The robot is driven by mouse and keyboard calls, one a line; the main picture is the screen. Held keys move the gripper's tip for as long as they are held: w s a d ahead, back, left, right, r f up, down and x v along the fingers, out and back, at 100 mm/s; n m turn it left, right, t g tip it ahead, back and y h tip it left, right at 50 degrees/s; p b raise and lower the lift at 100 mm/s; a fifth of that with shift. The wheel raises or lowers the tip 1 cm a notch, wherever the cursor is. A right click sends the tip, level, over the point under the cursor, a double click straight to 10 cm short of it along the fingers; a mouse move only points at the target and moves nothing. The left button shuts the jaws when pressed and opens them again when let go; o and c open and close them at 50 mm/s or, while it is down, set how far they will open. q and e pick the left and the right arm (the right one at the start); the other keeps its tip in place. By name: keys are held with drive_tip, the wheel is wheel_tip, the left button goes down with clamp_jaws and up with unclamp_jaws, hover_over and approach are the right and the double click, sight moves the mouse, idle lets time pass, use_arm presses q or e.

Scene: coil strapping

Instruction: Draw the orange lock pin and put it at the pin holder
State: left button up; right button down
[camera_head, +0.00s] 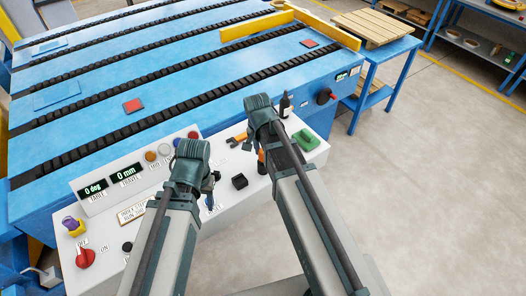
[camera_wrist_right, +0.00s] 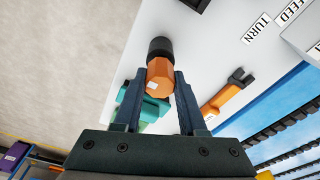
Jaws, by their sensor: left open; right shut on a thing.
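The orange lock pin (camera_wrist_right: 160,78) shows in the right wrist view as an orange grip with a black part at its far end. My right gripper (camera_wrist_right: 160,85) is shut on the orange grip, one finger on each side. In the head view the orange pin (camera_head: 261,160) shows partly behind my right gripper (camera_head: 262,148), at the console's right part. My left gripper (camera_head: 211,181) is open and empty above the console, largely hidden by its own wrist. A black block (camera_head: 240,181) on the console may be the pin holder; I cannot tell.
An orange tool with a black jaw (camera_head: 237,140) and a green item (camera_head: 306,140) lie near the pin. A dark bottle (camera_head: 285,105) stands behind. The white console (camera_head: 120,240) carries knobs and displays. The blue conveyor table (camera_head: 90,150) lies beyond it.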

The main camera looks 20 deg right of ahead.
use_arm(q)
drive_tip(key=shift+f+b, duration=0.6)
drive_tip(key=shift+f, duration=0.05)
use_arm(e)
drive_tip(key=shift+f, duration=0.7)
drive_tip(key=shift+c, duration=1.9)
unclamp_jaws()
drive_tip(key=shift+r, duration=0.1)
use_arm(q)
wheel_tip(320, 180, up, 14)
drive_tip(key=p, duration=1.4)
use_arm(e)
wheel_tip(320, 180, up, 14)
drive_tip(key=s+a, duration=0.1)
drive_tip(key=shift+a+f, duration=0.15)
drive_tip(key=shift+f, duration=0.05)
use_arm(q)
drive_tip(key=shift+f, duration=0.2)
use_arm(e)
drive_tip(key=shift+s+f, duration=0.1)
